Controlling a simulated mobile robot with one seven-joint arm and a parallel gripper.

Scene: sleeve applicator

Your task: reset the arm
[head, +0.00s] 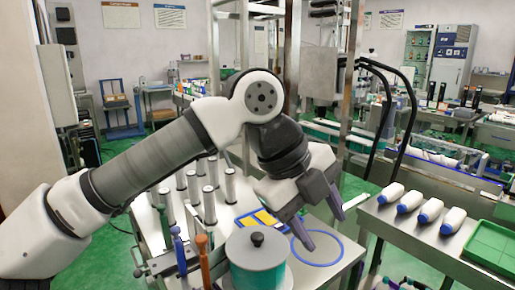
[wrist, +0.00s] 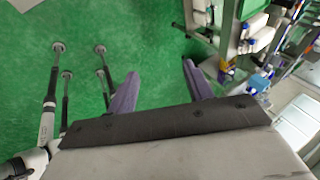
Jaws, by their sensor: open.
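My arm reaches across the head view from the left, bent at the elbow. My gripper (head: 325,225) points down and to the right above the metal bench. Its two purple fingers are apart with nothing between them. In the wrist view my gripper (wrist: 158,85) is also open and empty, with green floor seen beyond the fingers. The fingers appear above a blue ring (head: 318,262) on the bench; I cannot tell the gap in height.
A lidded pot (head: 256,262) stands close below my gripper. Several upright grey cylinders (head: 208,205) stand on the bench behind my arm. Several white bottles with blue caps (head: 430,210) lie on the right bench, beside a green tray (head: 492,245).

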